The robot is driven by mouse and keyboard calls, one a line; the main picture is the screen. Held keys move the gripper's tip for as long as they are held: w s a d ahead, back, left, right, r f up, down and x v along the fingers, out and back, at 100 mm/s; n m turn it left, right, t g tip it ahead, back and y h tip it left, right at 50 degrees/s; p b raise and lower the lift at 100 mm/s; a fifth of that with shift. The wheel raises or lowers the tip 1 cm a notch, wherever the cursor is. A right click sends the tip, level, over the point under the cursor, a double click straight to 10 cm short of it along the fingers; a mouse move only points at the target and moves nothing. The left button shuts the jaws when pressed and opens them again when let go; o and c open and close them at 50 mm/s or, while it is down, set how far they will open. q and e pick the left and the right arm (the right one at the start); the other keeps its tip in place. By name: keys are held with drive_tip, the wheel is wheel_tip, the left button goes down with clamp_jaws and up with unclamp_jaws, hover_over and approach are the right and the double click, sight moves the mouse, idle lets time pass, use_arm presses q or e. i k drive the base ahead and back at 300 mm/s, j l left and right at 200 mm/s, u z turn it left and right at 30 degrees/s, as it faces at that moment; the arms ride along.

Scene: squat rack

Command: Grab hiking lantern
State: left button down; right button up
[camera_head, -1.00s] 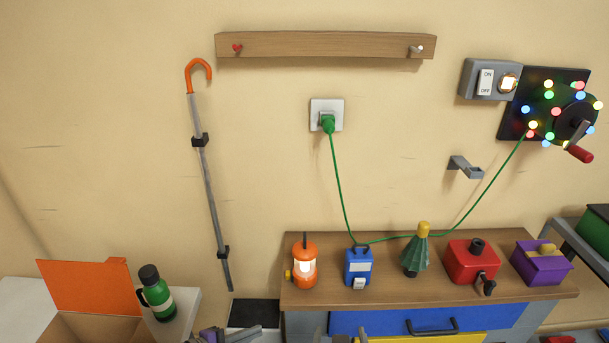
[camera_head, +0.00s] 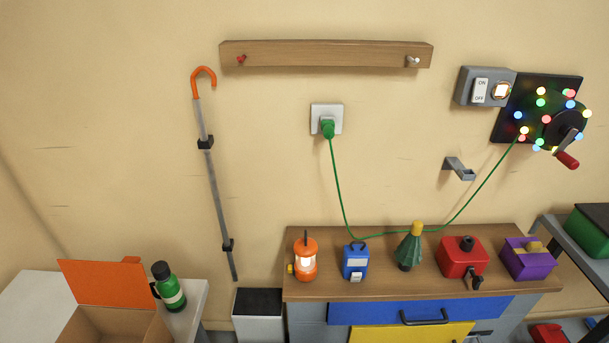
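The hiking lantern (camera_head: 306,262) is orange with a glowing white middle and a dark handle on top. It stands upright at the left end of the wooden top of the cabinet (camera_head: 400,285). A blue box-shaped item (camera_head: 355,264) stands just to its right with a gap between them. Neither of my grippers shows in the head view now.
A green tree (camera_head: 410,248), a red box with a crank (camera_head: 463,258) and a purple box (camera_head: 526,260) stand farther right on the cabinet. A green cord hangs behind. An open cardboard box (camera_head: 110,322) and green bottle (camera_head: 168,288) are at left.

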sight(304, 268)
drive_tip(key=u, duration=0.65)
drive_tip(key=l+u, duration=0.2)
drive_tip(key=u, duration=0.15)
drive_tip(key=k+l+u, duration=0.1)
drive_tip(key=u, duration=0.2)
drive_tip(key=k+l+u, duration=0.15)
drive_tip(key=u, duration=0.2)
drive_tip(key=i+l, duration=0.1)
drive_tip(key=l, duration=0.55)
drive_tip(key=i, duration=0.05)
